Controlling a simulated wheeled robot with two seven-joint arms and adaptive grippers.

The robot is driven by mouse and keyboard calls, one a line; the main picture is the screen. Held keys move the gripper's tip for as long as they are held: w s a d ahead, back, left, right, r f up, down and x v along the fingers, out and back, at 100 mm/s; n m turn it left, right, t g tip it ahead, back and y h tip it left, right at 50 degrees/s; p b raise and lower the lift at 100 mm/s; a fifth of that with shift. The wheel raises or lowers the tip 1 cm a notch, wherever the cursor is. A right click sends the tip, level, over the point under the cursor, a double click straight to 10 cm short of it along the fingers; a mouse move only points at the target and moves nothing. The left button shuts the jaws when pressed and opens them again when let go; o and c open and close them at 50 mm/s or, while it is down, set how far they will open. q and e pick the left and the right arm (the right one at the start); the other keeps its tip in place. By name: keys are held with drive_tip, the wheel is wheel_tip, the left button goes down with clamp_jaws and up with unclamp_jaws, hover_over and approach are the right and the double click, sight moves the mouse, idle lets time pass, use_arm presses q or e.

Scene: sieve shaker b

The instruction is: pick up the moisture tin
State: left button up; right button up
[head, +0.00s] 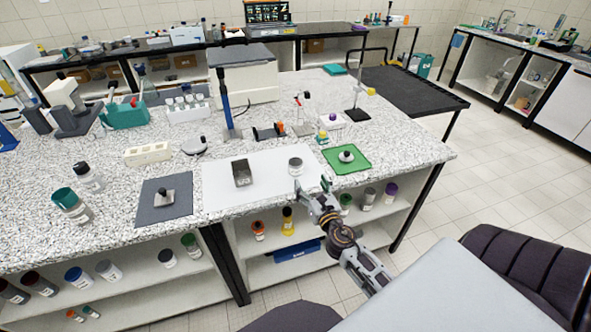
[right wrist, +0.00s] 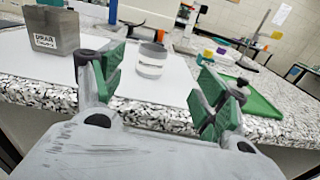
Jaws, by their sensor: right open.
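The moisture tin, which I take to be the small grey cylinder with a white label (head: 295,165), stands upright on the white mat (head: 262,196) near its right side. In the right wrist view the tin (right wrist: 152,60) shows beyond the fingers, left of the middle of the gap and close to the left finger. My right gripper (head: 312,187) is open and empty at the front edge of the bench, short of the tin and apart from it. It also shows in the right wrist view (right wrist: 161,88) with green pads spread wide. My left gripper is not in view.
A dark grey labelled block (head: 242,173) stands left of the tin. A green mat (head: 358,164) with a knobbed weight lies to the right. A dark mat (head: 150,208) with another weight lies at the left. The white mat is clear between tin and block.

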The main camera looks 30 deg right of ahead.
sight(298, 167)
drive_tip(key=shift+a+n, duration=0.1)
drive_tip(key=shift+n, duration=0.3)
drive_tip(key=shift+w, duration=0.1)
drive_tip(key=shift+p+x, duration=0.4)
drive_tip(key=shift+x, duration=0.95)
drive_tip(key=shift+p+x, duration=0.5)
drive_tip(key=shift+x, duration=2.25)
drive_tip(key=shift+w, duration=0.2)
drive_tip(key=shift+w, duration=0.1)
drive_tip(key=shift+w+f, duration=0.1)
drive_tip(key=shift+w, duration=0.6)
drive_tip(key=shift+w+f, duration=0.15)
drive_tip(key=shift+w, duration=0.55)
drive_tip(key=shift+x, duration=1.1)
